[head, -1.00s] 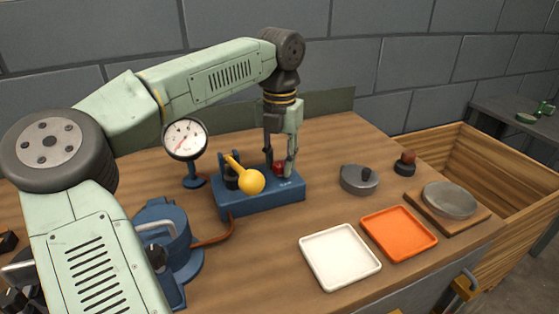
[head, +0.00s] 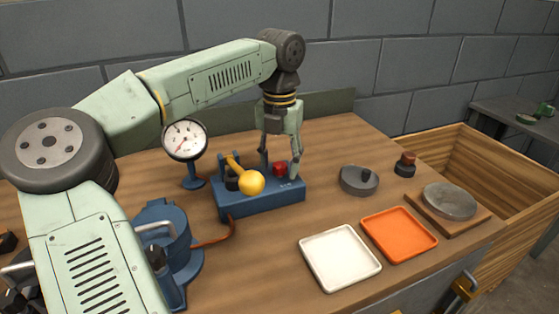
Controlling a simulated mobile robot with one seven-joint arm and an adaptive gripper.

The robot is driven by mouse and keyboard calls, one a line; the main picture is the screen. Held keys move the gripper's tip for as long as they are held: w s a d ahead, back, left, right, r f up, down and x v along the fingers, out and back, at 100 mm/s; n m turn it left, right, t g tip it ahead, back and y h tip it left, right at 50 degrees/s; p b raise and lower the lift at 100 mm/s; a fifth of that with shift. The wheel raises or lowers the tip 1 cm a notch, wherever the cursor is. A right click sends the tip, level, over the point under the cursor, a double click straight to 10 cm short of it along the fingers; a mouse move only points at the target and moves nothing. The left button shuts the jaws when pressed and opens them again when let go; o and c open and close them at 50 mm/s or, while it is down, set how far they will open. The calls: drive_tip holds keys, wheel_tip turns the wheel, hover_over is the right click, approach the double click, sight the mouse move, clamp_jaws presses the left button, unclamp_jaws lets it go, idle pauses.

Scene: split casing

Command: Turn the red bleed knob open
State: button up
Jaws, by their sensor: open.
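The red bleed knob (head: 280,169) sits on top of the blue valve block (head: 258,202), towards its right end. A yellow ball-ended lever (head: 249,181) is on the same block, left of the knob. My gripper (head: 279,166) points down over the block. Its two fingers are apart, one to the left of the knob and one to the right. Whether a finger touches the knob cannot be told from this view. A round white gauge (head: 185,139) stands on a blue foot behind and left of the block. Its needle is too small to read.
A blue pot-like vessel (head: 165,235) stands at the left, joined to the block by a copper pipe (head: 215,236). A grey lidded dish (head: 358,182), a white tray (head: 340,258) and an orange tray (head: 399,233) lie right of the block. Bare table lies between them.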

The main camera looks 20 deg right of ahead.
sight(280, 165)
wheel_tip(280, 165, up, 12)
idle(0.7)
idle(0.4)
